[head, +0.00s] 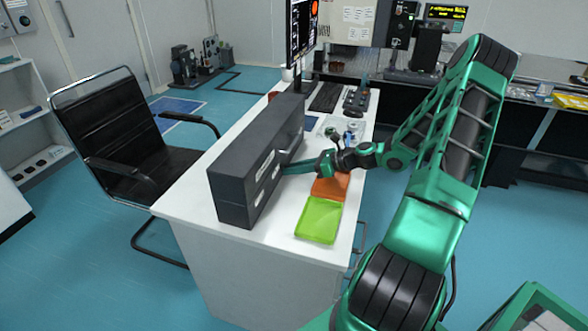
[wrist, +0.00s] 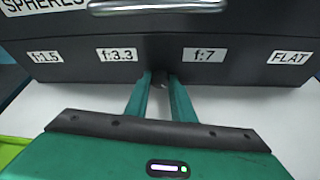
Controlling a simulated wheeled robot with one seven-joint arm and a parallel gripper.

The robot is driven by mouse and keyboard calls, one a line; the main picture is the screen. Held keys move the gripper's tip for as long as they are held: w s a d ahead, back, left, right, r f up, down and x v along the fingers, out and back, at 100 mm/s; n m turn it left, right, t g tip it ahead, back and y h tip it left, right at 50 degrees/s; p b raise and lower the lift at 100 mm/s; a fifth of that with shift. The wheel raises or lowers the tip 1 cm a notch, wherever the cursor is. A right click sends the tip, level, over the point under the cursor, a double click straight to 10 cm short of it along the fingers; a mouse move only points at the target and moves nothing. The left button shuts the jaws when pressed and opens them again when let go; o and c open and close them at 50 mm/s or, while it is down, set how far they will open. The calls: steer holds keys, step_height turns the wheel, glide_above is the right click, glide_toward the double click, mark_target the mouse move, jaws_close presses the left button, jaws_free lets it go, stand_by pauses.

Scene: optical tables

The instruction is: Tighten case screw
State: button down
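The case is a long dark grey box (head: 232,172) on the white table. In the wrist view its front face (wrist: 240,75) carries labels f:1.5, f:3.3, f:7 and FLAT below a metal handle (wrist: 155,5). My gripper (head: 284,170) reaches the case's right-hand face from the right. In the wrist view its two green fingers (wrist: 160,80) point at the lower part of the face, between f:3.3 and f:7. A narrow gap shows between them, with a small dark shape in it. I cannot tell if this is the screw or if the fingers touch it.
A lime green tray (head: 319,220) and an orange tray (head: 331,186) lie on the table (head: 205,207) beside the case. Small glassware (head: 351,135), a keyboard (head: 326,97) and a monitor (head: 302,30) stand farther back. A black chair (head: 112,120) is on the left.

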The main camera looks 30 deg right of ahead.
steer(key=shift+w+d, duration=0.1)
steer(key=shift+d, duration=0.25)
steer(key=shift+a, duration=0.15)
steer(key=shift+s+a+n+t+h, duration=0.1)
steer(key=shift+n+t+h, duration=0.45)
steer(key=shift+n, duration=0.45)
steer(key=shift+s+n+t+h, duration=0.1)
steer(key=shift+n+t+h, duration=0.25)
steer(key=shift+n+h, duration=0.55)
steer(key=c, duration=1.5)
jaws_free()
steer(key=shift+a, duration=0.15)
